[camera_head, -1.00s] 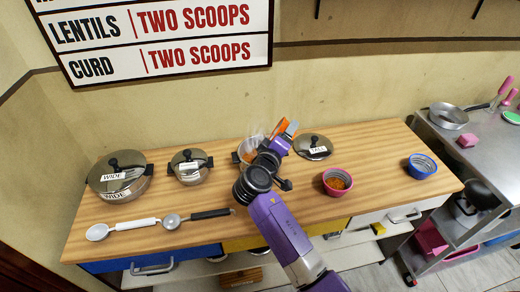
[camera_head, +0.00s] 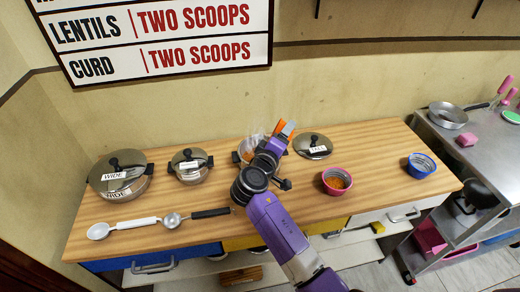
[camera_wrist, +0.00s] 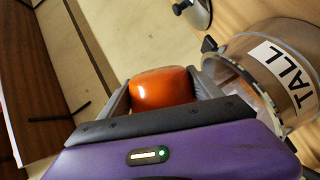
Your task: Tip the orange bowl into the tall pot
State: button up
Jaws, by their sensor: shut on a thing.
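My gripper (camera_wrist: 165,92) is shut on the orange bowl (camera_wrist: 163,88), which sits between its two fingers in the wrist view. The bowl is strongly tilted and its smooth outer side faces the wrist camera, so its inside is hidden. The tall pot (camera_wrist: 283,75), metal with a "TALL" label, is just right of the bowl, open, with something whitish at its mouth. In the head view the orange bowl (camera_head: 279,127) shows partly behind my gripper (camera_head: 274,137), over the tall pot (camera_head: 241,157), which is mostly hidden. Pale matter shows at the pot's top.
The lid marked TALL (camera_head: 313,147) lies right of the pot. A lidded small pot (camera_head: 190,172) and a wide pot (camera_head: 122,182) stand left. A pink bowl (camera_head: 336,181) and blue bowl (camera_head: 421,166) stand right.

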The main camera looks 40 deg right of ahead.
jog(key=shift+w, duration=0.1)
jog(key=shift+w+a+r+n+g, duration=0.15)
jog(key=shift+w+a+n+g, duration=0.2)
jog(key=shift+w+n, duration=0.25)
dwell(0.5)
